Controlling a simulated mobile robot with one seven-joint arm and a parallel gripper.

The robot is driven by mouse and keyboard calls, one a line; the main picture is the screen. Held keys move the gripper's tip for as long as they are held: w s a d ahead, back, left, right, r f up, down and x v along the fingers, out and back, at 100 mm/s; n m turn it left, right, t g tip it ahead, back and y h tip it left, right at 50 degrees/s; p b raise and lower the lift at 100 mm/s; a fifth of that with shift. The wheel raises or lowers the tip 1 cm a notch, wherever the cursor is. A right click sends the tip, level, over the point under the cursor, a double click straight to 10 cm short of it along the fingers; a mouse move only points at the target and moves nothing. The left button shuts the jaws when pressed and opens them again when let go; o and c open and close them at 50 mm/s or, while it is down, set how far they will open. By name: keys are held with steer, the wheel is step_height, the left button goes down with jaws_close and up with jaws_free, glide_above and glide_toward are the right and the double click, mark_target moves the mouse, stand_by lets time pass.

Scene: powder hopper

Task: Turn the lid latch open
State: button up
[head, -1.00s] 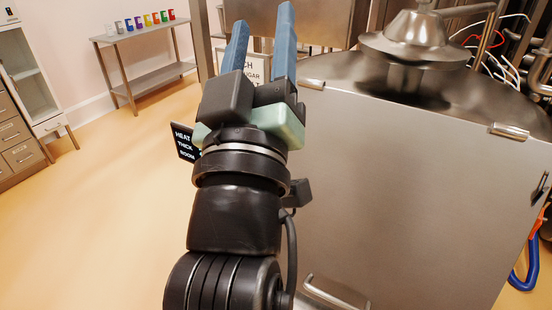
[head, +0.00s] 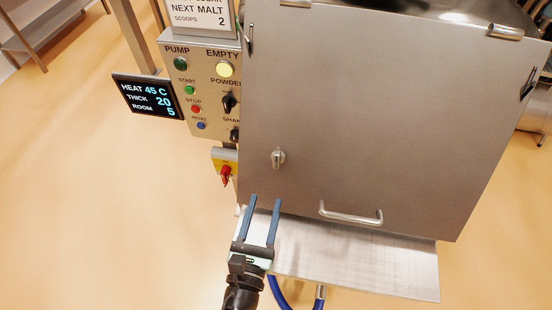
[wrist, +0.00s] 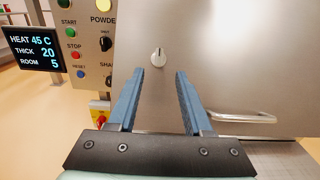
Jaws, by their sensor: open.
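The lid latch (head: 278,158) is a small metal turn knob on the lower left of the steel lid panel (head: 380,120). Its handle looks upright. In the wrist view the latch (wrist: 158,57) appears just beyond and between the fingertips. My gripper (head: 265,200) is open and empty, with two blue fingers pointing up toward the latch. It is below the latch and apart from it in the head view. It also shows in the wrist view (wrist: 160,73).
A bar handle (head: 351,215) sits on the panel's lower edge, right of my gripper. A control box (head: 208,90) with buttons, a red-and-yellow switch (head: 226,172) and a black display (head: 148,97) stand to the left. A steel shelf (head: 360,268) juts out below the panel.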

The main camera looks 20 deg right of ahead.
mark_target(276, 158)
steer(key=p+x, duration=0.1)
steer(key=x, duration=1.1)
steer(key=shift+c, duration=0.3)
jaws_close()
